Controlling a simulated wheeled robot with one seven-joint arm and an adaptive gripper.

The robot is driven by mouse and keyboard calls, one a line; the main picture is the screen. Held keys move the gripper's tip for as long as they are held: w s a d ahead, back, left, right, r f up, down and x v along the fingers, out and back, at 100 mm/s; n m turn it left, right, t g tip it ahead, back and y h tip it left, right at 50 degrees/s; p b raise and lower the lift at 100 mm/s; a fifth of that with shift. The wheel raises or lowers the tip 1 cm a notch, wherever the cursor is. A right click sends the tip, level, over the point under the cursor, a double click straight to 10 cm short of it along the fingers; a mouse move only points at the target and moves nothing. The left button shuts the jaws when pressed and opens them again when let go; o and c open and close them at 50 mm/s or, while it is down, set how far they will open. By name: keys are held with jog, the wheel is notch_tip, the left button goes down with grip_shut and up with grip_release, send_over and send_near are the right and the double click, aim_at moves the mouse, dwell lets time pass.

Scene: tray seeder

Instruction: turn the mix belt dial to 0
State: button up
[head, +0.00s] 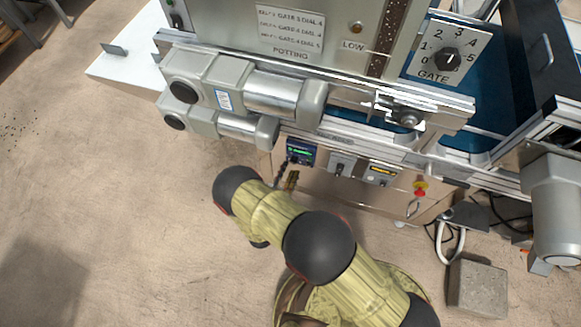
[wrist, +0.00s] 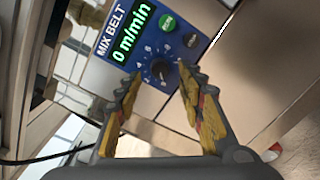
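The mix belt panel (wrist: 140,34) is blue and shows tilted in the wrist view. Its display (wrist: 130,33) reads 0 m/min in green. The black dial (wrist: 160,70) sits below the display, with small white marks around it; its exact pointer setting is too small to read. My gripper (wrist: 161,78) is open, its two yellow fingers on either side of the dial. I cannot tell whether they touch it. In the head view the panel (head: 301,152) is on the machine front, with my gripper's fingers (head: 288,174) just below it.
In the head view two more control panels (head: 342,164) (head: 380,173) and a red knob (head: 420,188) are to the right. A motor (head: 235,126) juts out above left. A grey block (head: 477,289) lies on the floor.

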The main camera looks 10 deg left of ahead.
jog(key=s+a, duration=0.1)
jog(key=s, duration=0.8)
jog(key=shift+s+a, duration=0.15)
jog(key=shift+r, duration=0.1)
